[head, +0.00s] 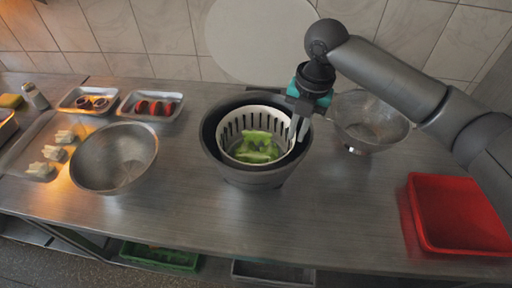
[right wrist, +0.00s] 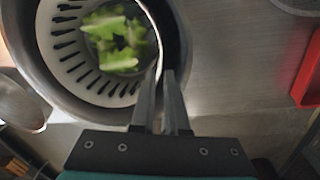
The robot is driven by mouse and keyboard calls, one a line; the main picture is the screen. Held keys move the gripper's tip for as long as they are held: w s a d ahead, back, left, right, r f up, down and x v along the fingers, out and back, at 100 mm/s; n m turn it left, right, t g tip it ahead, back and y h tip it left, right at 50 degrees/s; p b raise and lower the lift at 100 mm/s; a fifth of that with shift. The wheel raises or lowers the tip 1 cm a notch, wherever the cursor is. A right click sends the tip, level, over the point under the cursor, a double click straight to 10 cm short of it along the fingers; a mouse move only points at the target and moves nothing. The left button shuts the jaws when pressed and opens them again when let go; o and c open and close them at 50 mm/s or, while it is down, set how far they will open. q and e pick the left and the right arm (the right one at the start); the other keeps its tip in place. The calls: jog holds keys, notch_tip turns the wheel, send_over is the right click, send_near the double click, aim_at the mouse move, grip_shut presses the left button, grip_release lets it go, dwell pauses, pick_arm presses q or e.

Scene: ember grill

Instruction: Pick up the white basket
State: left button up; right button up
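The white slotted basket (head: 229,127) sits inside a dark grey round pot (head: 246,175) at the middle of the counter, with green leafy pieces (head: 257,148) in it. My right gripper (head: 297,128) reaches down at the right side of the basket. In the right wrist view the basket (right wrist: 68,50) lies at upper left, and the fingers of my right gripper (right wrist: 164,80) are close together with the white rim at their tips. They look shut on that rim. My left gripper is not in view.
A metal bowl (head: 115,158) stands left of the pot, and a metal colander (head: 368,122) stands to the right. A red bin (head: 458,214) is at far right. Small metal trays (head: 152,105) are at back left. The counter front (head: 300,225) is clear.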

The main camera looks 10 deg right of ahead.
aim_at(293, 144)
jog(key=f, duration=0.4)
jog(key=shift+w+a+f, duration=0.1)
jog(key=shift+a+f, duration=0.15)
jog(key=shift+f, duration=0.15)
jog(key=f, duration=0.4)
jog(key=shift+a, duration=0.2)
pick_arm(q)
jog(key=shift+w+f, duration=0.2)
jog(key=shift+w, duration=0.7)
pick_arm(e)
jog(key=shift+f, duration=0.1)
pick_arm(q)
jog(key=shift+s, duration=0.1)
pick_arm(e)
grip_shut()
